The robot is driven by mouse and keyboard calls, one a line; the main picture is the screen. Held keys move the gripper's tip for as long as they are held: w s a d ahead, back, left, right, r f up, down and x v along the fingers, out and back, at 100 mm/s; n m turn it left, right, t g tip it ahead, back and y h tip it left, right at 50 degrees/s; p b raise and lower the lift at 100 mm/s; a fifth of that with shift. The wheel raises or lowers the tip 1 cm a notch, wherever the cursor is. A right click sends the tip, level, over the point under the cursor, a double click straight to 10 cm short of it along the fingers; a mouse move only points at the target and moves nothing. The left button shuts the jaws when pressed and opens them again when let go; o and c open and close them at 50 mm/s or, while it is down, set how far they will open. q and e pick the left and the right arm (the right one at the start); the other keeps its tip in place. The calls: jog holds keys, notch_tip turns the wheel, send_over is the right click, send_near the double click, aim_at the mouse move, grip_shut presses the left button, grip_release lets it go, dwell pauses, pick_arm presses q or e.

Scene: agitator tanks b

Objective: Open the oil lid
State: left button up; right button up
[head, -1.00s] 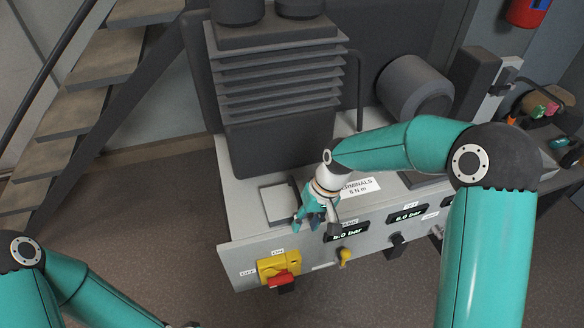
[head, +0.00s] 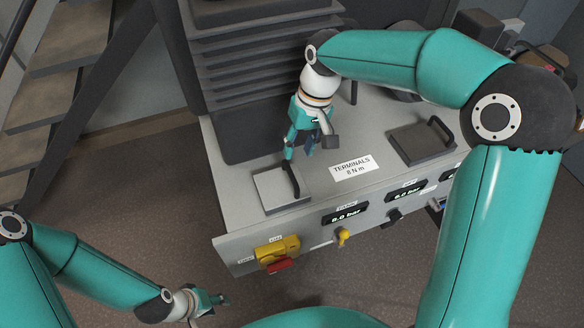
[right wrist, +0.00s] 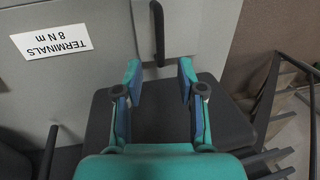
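A light grey square lid (head: 282,188) lies flat on top of the grey cabinet, with an upright black handle (head: 291,178) at its right side. I see no oil label, so I cannot tell for sure which lid is the oil lid. My right gripper (head: 300,150) is just above and behind this handle. In the right wrist view the right gripper (right wrist: 159,72) has its two fingers apart, with the black handle (right wrist: 157,30) ahead of the gap, not visibly gripped. My left gripper (head: 214,299) is low at the front left, away from the cabinet; its fingers are too small to judge.
A second, dark lid (head: 421,142) with a handle sits further right on the cabinet. The front panel has a yellow and red switch (head: 278,250), a yellow valve (head: 343,236) and pressure displays (head: 346,215). A dark finned housing (head: 240,110) rises behind.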

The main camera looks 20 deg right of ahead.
aim_at(291, 174)
jog(key=f, duration=0.2)
jog(key=a+f, duration=0.1)
jog(key=f, duration=0.5)
jog(key=shift+s+a, duration=0.1)
jog(key=shift+a, duration=0.2)
grip_shut()
jog(key=shift+a+r, duration=0.1)
